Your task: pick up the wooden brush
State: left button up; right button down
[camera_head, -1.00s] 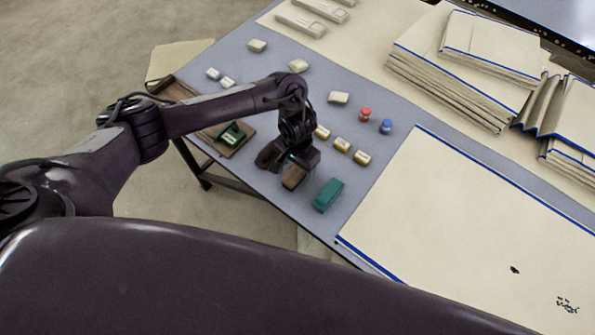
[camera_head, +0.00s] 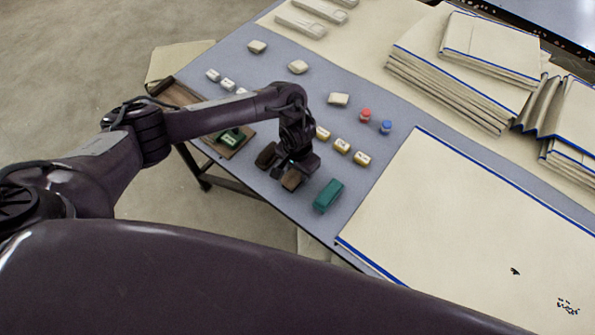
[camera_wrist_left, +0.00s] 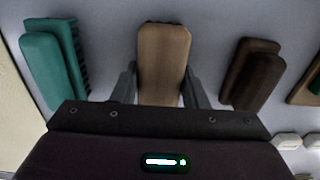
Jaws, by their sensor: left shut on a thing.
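The wooden brush (camera_wrist_left: 164,50) is light brown and sits between the two fingers of my left gripper (camera_wrist_left: 162,82) in the left wrist view. The gripper is shut on it, with a finger against each long side. In the head view the wooden brush (camera_head: 291,180) shows partly under my left gripper (camera_head: 297,168), near the table's front edge. Whether it touches the table is hard to tell. My right gripper is not in view.
A green brush (camera_head: 328,195) and a dark brown brush (camera_head: 267,155) lie close on either side. Yellow blocks (camera_head: 342,145), a red bottle (camera_head: 365,115) and a blue one (camera_head: 386,127) stand behind.

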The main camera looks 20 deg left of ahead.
pick_arm(q)
jog(key=shift+r, duration=0.1)
notch_tip(320, 180, up, 6)
jog(key=shift+r+p, duration=0.1)
jog(key=shift+p, duration=0.25)
notch_tip(320, 180, up, 14)
jog(key=p, duration=0.5)
jog(key=shift+p, duration=0.4)
jog(key=shift+f, duration=0.2)
